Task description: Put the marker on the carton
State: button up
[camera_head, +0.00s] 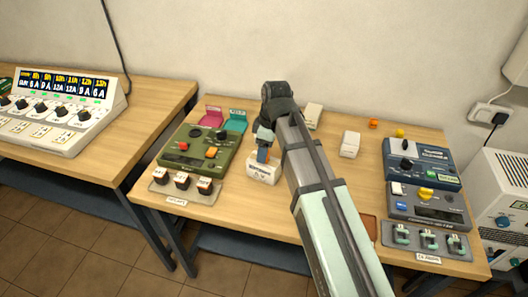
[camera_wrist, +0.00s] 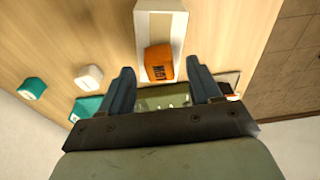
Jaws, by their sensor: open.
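My gripper (camera_head: 264,143) is open at the left centre of the table, just above a small white carton (camera_head: 262,172) with a printed label. In the wrist view the two dark blue fingers (camera_wrist: 160,72) stand apart, with an orange block (camera_wrist: 158,62) with dark lettering between them. The block overlaps the white carton (camera_wrist: 178,30); whether it touches the carton or a finger I cannot tell. In the head view only a bit of orange shows by the fingers. I cannot make out for sure which thing is the marker.
An olive device (camera_head: 205,149) stands left of the carton, with a battery tray (camera_head: 185,188) before it. Two white blocks (camera_head: 350,144) and small orange (camera_head: 373,123) and yellow (camera_head: 399,132) pieces lie behind. Blue-grey devices (camera_head: 418,160) fill the right. My arm hides the table's middle.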

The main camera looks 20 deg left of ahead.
notch_tip(320, 180, up, 10)
jog(key=d, duration=0.1)
jog(key=shift+d, duration=0.3)
dwell(0.3)
